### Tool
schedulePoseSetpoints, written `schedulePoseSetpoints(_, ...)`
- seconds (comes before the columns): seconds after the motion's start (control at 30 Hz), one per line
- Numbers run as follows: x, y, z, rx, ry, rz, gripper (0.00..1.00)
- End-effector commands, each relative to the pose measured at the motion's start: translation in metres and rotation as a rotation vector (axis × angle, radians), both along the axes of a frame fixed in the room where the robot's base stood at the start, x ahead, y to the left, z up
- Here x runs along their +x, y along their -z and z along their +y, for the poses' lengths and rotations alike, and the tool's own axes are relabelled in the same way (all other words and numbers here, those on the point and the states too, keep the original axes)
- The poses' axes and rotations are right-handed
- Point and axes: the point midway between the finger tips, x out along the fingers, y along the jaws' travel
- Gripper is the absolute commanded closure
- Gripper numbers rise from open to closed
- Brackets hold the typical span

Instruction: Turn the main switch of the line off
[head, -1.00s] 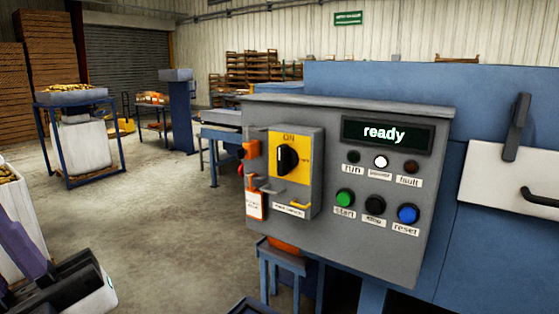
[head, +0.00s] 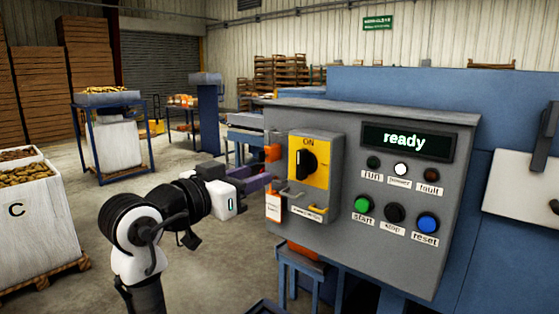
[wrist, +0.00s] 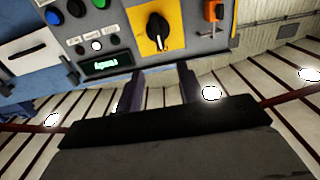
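The main switch is a black rotary knob (head: 306,162) on a yellow plate (head: 322,165), on the front of a grey control box (head: 400,260). The knob stands upright, toward the word ON. In the wrist view, which is upside down, the knob (wrist: 157,28) lies just beyond the fingertips. My gripper (head: 262,181) is left of the switch in the head view, its purple fingers partly hidden. In the wrist view my gripper (wrist: 161,73) is open, with an empty gap between the fingers, apart from the knob.
The display (head: 408,142) reads "ready" and the white lamp (head: 400,169) is lit. Start (head: 363,204), stop (head: 394,212) and reset (head: 428,222) buttons sit right of the switch. An orange item (head: 273,153) and a tag (head: 273,207) are on the box's left. A potato crate (head: 40,220) stands far left.

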Motion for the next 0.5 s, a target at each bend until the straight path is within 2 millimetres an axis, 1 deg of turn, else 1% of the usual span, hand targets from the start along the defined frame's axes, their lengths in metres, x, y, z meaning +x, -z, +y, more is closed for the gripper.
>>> schedulePoseSetpoints(0.17,0.015,-0.001,-0.013,0.002,0.008,0.008,0.62)
schedulePoseSetpoints(0.5,0.073,-0.002,-0.055,0.001,0.006,0.007,0.62)
